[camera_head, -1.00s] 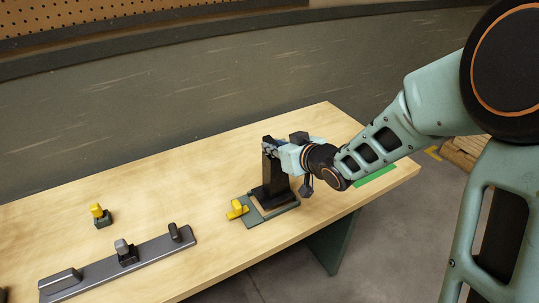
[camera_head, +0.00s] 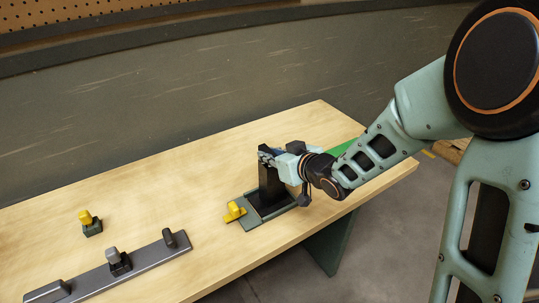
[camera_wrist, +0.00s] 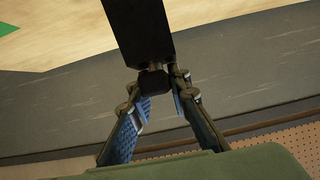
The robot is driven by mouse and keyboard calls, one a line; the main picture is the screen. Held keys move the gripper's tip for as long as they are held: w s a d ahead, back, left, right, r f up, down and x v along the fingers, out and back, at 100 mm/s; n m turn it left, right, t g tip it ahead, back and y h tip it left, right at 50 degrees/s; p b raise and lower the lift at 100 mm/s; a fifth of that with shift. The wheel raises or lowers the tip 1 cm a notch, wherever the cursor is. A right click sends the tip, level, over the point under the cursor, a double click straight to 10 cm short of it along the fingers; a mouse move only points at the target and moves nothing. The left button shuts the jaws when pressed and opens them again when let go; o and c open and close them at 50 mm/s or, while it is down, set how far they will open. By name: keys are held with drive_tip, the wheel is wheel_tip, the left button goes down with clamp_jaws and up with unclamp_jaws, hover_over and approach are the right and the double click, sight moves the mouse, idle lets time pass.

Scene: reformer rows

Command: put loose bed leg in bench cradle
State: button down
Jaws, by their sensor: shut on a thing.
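The loose bed leg (camera_head: 268,188) is a dark, nearly upright post standing over the bench cradle. The bench cradle (camera_head: 252,222) is a flat grey-green base with a yellow clamp (camera_head: 235,211) on its left side. My gripper (camera_head: 269,153) is shut on the upper end of the leg. In the wrist view the leg (camera_wrist: 138,28) extends away from between my fingers (camera_wrist: 156,84), which close around its narrower dark end. The leg's foot hides the middle of the cradle; I cannot tell whether it is fully seated.
A small dark block with a yellow knob (camera_head: 88,223) stands on the wooden bench (camera_head: 180,195) to the left. A long grey rail with raised blocks (camera_head: 145,262) lies near the front edge. A green patch (camera_head: 343,147) shows behind my arm. Bench between is clear.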

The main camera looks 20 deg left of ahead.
drive_tip(key=c, duration=1.8)
unclamp_jaws()
drive_tip(key=shift+s+d+r, duration=0.1)
drive_tip(key=shift+d+r, duration=0.1)
drive_tip(key=shift+r, duration=0.05)
drive_tip(key=p+v, duration=0.2)
drive_tip(key=v, duration=0.9)
drive_tip(key=shift+s+d+r, duration=0.1)
drive_tip(key=shift+s+d, duration=0.05)
drive_tip(key=shift+s, duration=0.1)
